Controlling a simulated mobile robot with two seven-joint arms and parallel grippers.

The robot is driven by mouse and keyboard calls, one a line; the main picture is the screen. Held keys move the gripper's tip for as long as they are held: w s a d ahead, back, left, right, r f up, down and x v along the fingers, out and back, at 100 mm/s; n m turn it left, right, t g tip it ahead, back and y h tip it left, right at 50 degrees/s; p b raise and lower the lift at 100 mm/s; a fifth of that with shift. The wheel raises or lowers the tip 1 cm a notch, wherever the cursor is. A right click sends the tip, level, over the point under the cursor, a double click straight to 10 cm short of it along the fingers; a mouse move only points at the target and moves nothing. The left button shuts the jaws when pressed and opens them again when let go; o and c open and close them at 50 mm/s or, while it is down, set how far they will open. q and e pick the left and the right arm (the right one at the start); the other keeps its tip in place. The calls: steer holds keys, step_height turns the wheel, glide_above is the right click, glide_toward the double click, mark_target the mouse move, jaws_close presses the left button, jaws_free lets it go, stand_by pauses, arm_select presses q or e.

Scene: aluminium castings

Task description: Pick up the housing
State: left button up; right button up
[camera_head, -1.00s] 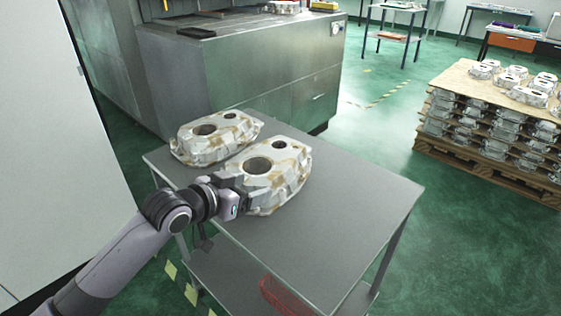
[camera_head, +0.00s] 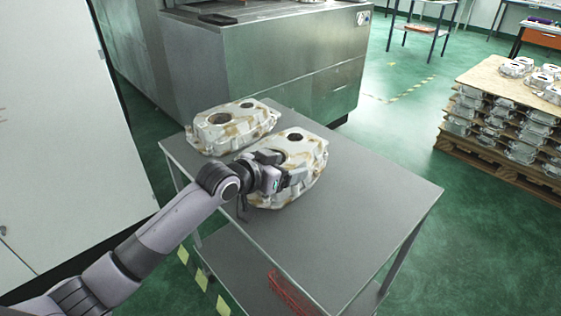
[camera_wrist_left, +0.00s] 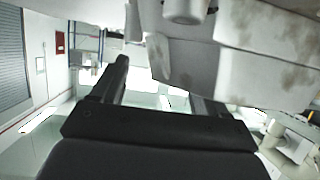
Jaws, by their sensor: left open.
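Two pale metal housings with brown stains lie on a grey table (camera_head: 350,205). The nearer housing (camera_head: 308,152) has my left gripper (camera_head: 290,178) over its near left part, hiding some of its top. The other housing (camera_head: 232,128) lies behind it to the left, clear of the gripper. In the left wrist view the nearer housing (camera_wrist_left: 235,60) fills the upper right, close to the open fingers (camera_wrist_left: 150,95). One finger stands clear to its left; the other is largely hidden. I cannot tell whether they touch it. My right gripper is not in view.
A large metal cabinet (camera_head: 290,70) stands behind the table. A pallet stack (camera_head: 500,125) of similar castings is at the right. A red wire basket (camera_head: 290,292) sits on the lower shelf. The table's right part is bare.

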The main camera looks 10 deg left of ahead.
arm_select(q)
steer(key=shift+w+d+f, duration=0.25)
steer(key=shift+w+d, duration=0.05)
steer(key=shift+w, duration=0.2)
jaws_close()
steer(key=shift+w+r, duration=0.1)
steer(key=shift+r, duration=0.2)
